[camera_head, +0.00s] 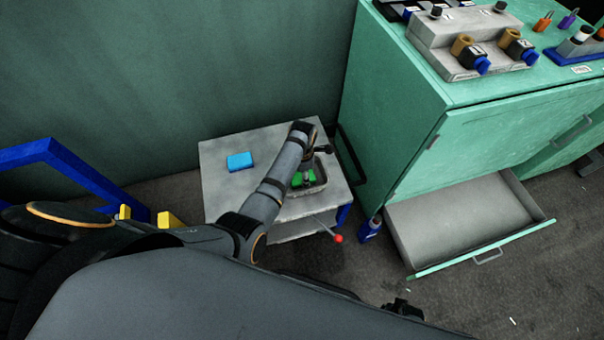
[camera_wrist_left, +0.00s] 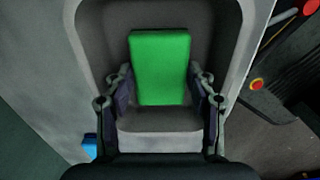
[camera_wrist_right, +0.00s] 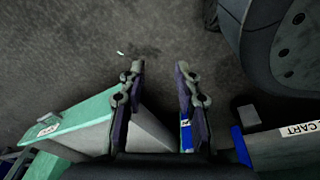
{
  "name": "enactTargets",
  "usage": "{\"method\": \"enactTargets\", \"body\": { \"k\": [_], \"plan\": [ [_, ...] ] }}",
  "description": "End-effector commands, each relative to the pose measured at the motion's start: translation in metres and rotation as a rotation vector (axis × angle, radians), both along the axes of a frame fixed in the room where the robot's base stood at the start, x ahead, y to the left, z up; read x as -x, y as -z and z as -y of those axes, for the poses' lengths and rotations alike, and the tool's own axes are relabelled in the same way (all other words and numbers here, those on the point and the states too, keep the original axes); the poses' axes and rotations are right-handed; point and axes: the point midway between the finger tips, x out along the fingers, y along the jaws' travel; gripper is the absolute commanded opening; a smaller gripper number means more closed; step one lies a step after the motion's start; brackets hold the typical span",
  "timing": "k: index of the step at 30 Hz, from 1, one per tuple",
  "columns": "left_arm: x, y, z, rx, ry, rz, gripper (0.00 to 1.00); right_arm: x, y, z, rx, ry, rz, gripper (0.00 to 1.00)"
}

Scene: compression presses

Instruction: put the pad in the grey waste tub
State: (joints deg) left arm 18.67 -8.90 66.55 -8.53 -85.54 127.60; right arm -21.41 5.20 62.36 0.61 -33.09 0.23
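A green pad (camera_wrist_left: 160,65) lies inside a grey tub (camera_wrist_left: 225,75) on the cart top. It also shows in the head view (camera_head: 297,180), partly covered by my left gripper. The tub (camera_head: 320,187) stands at the right side of the cart. My left gripper (camera_wrist_left: 160,78) is over the tub with its fingers spread wide, one on each side of the pad. A narrow gap seems to show beside the pad's lower edges. My right gripper (camera_wrist_right: 160,75) is open and empty, above the floor, far from the tub.
A blue block (camera_head: 240,161) lies on the grey cart top (camera_head: 222,195). A green cabinet (camera_head: 400,100) stands to the right, its drawer (camera_head: 465,220) pulled out and empty. A red-knobbed lever (camera_head: 338,238) sticks out at the cart's front. A blue frame (camera_head: 60,160) stands left.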

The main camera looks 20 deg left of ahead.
Motion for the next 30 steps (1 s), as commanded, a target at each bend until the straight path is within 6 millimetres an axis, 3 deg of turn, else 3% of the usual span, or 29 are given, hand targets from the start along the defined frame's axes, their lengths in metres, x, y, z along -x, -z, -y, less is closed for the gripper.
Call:
{"method": "enactTargets", "body": {
  "k": [1, 5, 16, 24, 29, 30],
  "plan": [
    [0.0, 0.0, 0.0, 0.0, 0.0, 0.0, 0.62, 0.0, 0.0, 0.0, 0.0, 0.0, 0.001, 0.33],
    [0.0, 0.0, 0.0, 0.0, 0.0, 0.0, 0.78, 0.0, 0.0, 0.0, 0.0, 0.0, 0.001, 0.33],
    [0.0, -0.006, 0.0, 0.0, 0.0, 0.0, 0.78, -0.001, -0.003, 0.0, 0.0, 0.0, 0.004, 0.33],
    [0.0, -0.044, 0.0, 0.0, 0.0, 0.0, 0.78, 0.063, -0.003, 0.002, 0.001, 0.001, -0.03, 0.33],
    [0.0, -0.077, 0.0, 0.0, 0.0, -0.001, 0.78, 0.106, -0.021, 0.003, -0.001, 0.0, -0.043, 0.33],
    [0.0, -0.087, 0.0, 0.0, 0.0, -0.001, 0.78, 0.103, -0.033, 0.003, 0.0, 0.0, -0.036, 0.33]
  ]
}}
